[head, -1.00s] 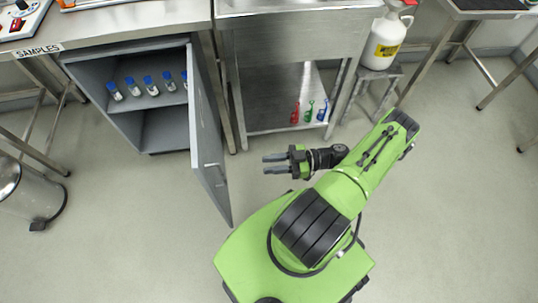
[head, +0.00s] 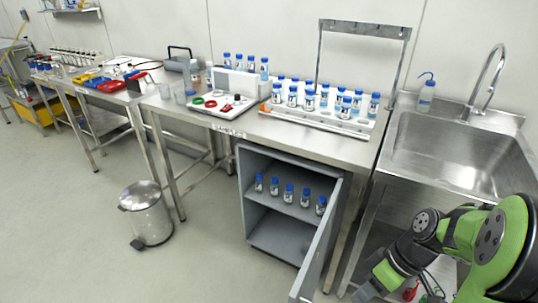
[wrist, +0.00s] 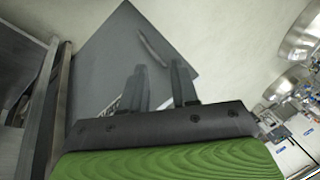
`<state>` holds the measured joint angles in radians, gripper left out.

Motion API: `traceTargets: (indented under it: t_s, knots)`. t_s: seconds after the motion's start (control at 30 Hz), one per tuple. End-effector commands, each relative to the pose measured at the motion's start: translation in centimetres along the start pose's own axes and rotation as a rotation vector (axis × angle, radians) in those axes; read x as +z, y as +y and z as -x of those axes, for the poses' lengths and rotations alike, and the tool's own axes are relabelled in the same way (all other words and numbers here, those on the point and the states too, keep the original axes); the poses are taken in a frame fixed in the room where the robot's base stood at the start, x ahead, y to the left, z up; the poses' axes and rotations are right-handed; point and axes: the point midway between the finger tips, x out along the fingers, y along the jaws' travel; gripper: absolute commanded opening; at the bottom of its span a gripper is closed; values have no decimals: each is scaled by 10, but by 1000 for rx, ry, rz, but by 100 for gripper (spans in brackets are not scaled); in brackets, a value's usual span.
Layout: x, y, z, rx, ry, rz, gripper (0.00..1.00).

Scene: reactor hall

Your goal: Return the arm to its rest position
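My green and black arm (head: 490,235) reaches in from the lower right of the head view, in front of the sink unit. In that view the fingertips are cut off by the bottom edge. In the wrist view my gripper (wrist: 160,82) has its two dark fingers apart, with nothing between them. Beyond the fingers is the grey cabinet door (wrist: 178,25) with its bar handle (wrist: 152,48). I cannot tell the exact gap to the door. In the head view the door (head: 318,250) stands open, to the left of my arm.
The open cabinet (head: 262,222) holds several blue-capped bottles on its shelf. A steel bin (head: 147,215) stands on the floor at left. The bench (head: 345,150) carries bottle racks and trays, and the sink (head: 450,150) is at right. Floor between bin and cabinet is clear.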

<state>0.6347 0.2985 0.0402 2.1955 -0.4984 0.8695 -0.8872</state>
Motion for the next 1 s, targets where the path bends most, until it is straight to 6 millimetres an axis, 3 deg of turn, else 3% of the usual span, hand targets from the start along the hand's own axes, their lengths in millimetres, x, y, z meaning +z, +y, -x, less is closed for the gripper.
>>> traceTargets:
  t_s: [0.2, 0.4, 0.67, 0.7, 1.0]
  knots:
    - [-13, -73, 49, 329, 1, -197, 29]
    - [-2, -118, 74, 500, 153, -356, 29]
    - [22, -152, 93, 571, 392, -511, 29]
    - [17, -156, 108, 570, 377, -515, 29]
    - [0, -183, 178, 570, 373, -513, 29]
